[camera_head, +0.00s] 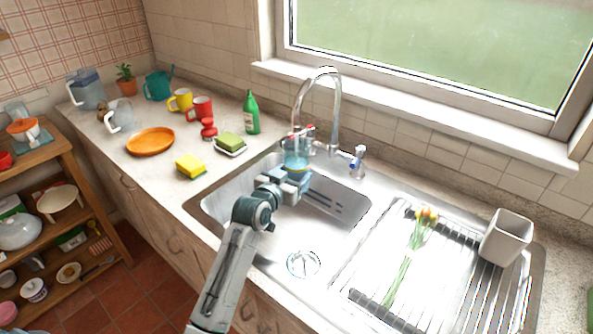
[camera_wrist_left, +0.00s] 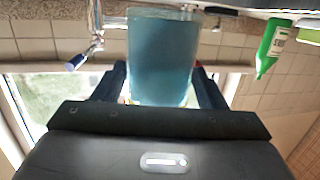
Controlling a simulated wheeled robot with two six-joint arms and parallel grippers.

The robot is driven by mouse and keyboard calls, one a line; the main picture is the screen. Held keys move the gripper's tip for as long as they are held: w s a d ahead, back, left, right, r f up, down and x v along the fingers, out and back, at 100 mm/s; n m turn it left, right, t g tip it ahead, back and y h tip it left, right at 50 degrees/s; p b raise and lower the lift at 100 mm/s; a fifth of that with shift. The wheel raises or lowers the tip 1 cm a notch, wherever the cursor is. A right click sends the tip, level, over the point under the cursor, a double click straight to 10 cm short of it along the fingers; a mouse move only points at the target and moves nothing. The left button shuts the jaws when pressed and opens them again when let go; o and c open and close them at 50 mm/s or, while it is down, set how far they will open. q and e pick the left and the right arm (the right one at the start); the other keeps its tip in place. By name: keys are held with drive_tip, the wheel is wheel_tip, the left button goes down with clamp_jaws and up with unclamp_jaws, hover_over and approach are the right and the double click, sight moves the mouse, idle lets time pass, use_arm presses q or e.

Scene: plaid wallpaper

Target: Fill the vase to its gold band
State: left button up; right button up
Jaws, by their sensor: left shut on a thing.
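My left gripper (camera_head: 292,180) reaches over the sink and is shut on a clear glass vase (camera_head: 295,160), held upright under the tap (camera_head: 321,82). In the left wrist view, which is upside down, the fingers (camera_wrist_left: 162,85) stand on either side of the vase (camera_wrist_left: 162,50). The vase looks blue through most of its visible height, with a hint of gold near its rim end. The exact water level against the band is hard to tell. A thin stream seems to fall from the spout into the vase. My right gripper is out of view.
The sink basin (camera_head: 325,228) is empty below. Right of it, flowers (camera_head: 412,250) lie on the drying rack beside a white container (camera_head: 506,238). Left are a green bottle (camera_head: 251,113), a sponge on a dish (camera_head: 230,142), a yellow sponge (camera_head: 190,166) and an orange plate (camera_head: 150,141).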

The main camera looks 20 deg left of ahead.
use_arm(q)
drive_tip(key=shift+r, duration=0.1)
idle(0.3)
drive_tip(key=s+d+p, duration=0.3)
drive_tip(key=s+d, duration=0.2)
drive_tip(key=s, duration=0.1)
drive_tip(key=shift+s+d, duration=0.15)
drive_tip(key=shift+s, duration=0.2)
idle(0.6)
